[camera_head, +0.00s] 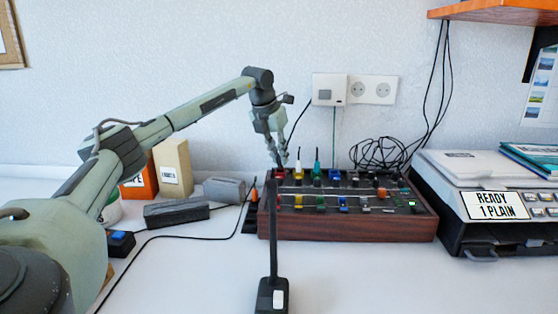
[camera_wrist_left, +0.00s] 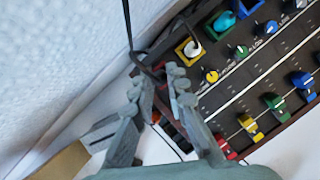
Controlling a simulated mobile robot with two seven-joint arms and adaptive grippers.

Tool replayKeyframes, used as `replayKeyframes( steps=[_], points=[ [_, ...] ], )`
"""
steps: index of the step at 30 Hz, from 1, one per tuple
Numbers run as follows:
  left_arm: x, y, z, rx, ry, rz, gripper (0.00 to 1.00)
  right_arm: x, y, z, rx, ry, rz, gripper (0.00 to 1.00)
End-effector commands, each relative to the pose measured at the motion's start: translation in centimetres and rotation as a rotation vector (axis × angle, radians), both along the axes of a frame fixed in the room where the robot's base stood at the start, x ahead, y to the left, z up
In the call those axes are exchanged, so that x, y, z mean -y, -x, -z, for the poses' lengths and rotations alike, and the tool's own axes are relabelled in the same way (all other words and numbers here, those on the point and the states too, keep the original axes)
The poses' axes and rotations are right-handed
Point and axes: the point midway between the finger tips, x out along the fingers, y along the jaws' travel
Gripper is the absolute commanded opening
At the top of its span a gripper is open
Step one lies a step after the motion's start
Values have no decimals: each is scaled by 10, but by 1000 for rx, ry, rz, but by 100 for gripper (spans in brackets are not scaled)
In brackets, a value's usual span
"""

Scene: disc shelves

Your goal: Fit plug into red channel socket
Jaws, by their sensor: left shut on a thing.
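My left gripper (camera_head: 279,157) points down over the back left corner of the mixer (camera_head: 350,229). In the left wrist view its fingers (camera_wrist_left: 161,84) are closed around the plug, which is mostly hidden between them; a black cable (camera_wrist_left: 128,25) runs up from there. A red slider cap (camera_wrist_left: 224,145) marks the red channel. Next to it, a white plug (camera_wrist_left: 193,49) stands in the yellow socket (camera_wrist_left: 181,54), and a teal plug (camera_wrist_left: 223,21) stands further right. My right gripper is not in view.
A black stalk on a base (camera_head: 273,295) stands in front of the mixer. Grey blocks (camera_head: 176,212) and boxes (camera_head: 172,168) lie to its left. A printer (camera_head: 500,200) stands close on the right. Wall sockets (camera_head: 373,90) and hanging cables (camera_head: 380,152) are behind. The front right table is clear.

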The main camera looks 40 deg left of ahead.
Motion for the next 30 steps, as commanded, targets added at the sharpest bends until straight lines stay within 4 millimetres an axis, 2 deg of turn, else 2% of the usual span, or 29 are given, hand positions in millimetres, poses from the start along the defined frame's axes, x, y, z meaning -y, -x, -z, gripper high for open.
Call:
replayKeyframes(
  steps=[1,3,16,17,21,30],
  points=[
    [0,1,9,-4,-1,1,0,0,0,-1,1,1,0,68],
    [0,1,16,-2,0,0,0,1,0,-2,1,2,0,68],
    [0,1,23,-2,0,0,0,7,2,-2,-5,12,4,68],
    [0,1,22,-1,0,0,18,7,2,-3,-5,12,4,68],
    [0,1,22,-1,0,0,35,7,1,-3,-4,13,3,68],
    [0,0,20,0,0,0,35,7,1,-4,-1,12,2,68]
  ],
)
